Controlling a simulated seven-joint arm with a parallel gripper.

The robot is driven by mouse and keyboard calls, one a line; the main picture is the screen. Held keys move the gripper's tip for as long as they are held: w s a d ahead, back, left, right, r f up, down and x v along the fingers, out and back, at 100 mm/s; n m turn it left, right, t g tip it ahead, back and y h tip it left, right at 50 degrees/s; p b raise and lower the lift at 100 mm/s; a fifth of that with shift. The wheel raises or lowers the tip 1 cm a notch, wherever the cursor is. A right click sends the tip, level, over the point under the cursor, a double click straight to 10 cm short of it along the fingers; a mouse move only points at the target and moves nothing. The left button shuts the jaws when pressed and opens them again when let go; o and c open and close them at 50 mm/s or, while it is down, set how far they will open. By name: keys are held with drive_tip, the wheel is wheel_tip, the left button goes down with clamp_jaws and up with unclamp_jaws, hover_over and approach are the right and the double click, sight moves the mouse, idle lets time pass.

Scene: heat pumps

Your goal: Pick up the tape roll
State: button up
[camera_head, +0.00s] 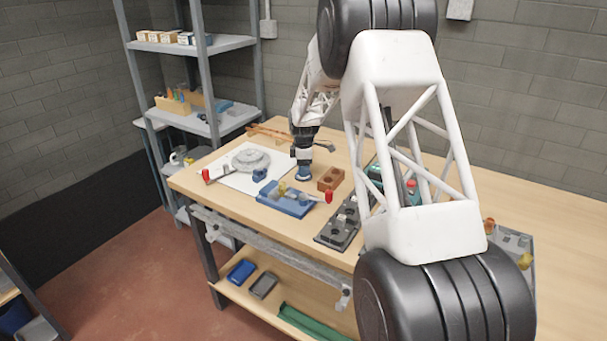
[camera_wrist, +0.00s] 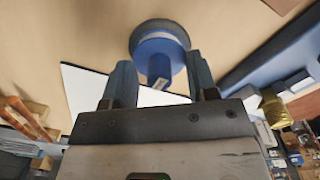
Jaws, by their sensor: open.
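A blue round object with a pale rim, which looks like the tape roll (camera_wrist: 160,36), lies on the wooden bench top just beyond my fingertips in the wrist view. A short blue piece of it sticks out toward the gap between the fingers. My gripper (camera_wrist: 160,78) is open, with one finger on each side of that gap and nothing clamped. In the head view my gripper (camera_head: 303,160) points down over the bench, right above the blue roll (camera_head: 305,175). The fingers partly hide the roll there, and I cannot tell whether they touch it.
A white sheet (camera_head: 228,178) with a grey round part (camera_head: 251,159) lies to the left. Dark fixtures (camera_head: 338,233) stand to the right. Shelving (camera_head: 205,125) is behind left.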

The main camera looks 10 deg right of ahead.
drive_tip(key=shift+c, duration=0.2)
idle(0.3)
drive_tip(key=c, duration=0.8)
drive_tip(key=shift+r, duration=0.15)
drive_tip(key=shift+r, duration=4.85)
drive_tip(key=shift+a, duration=0.1)
drive_tip(key=s+a, duration=0.2)
drive_tip(key=a, duration=0.2)
drive_tip(key=s+a+r, duration=0.1)
drive_tip(key=s+a, duration=0.2)
drive_tip(key=a, duration=0.2)
drive_tip(key=s+a, duration=0.3)
drive_tip(key=a, duration=0.1)
drive_tip(key=shift+a+r, duration=0.25)
drive_tip(key=shift+a, duration=0.15)
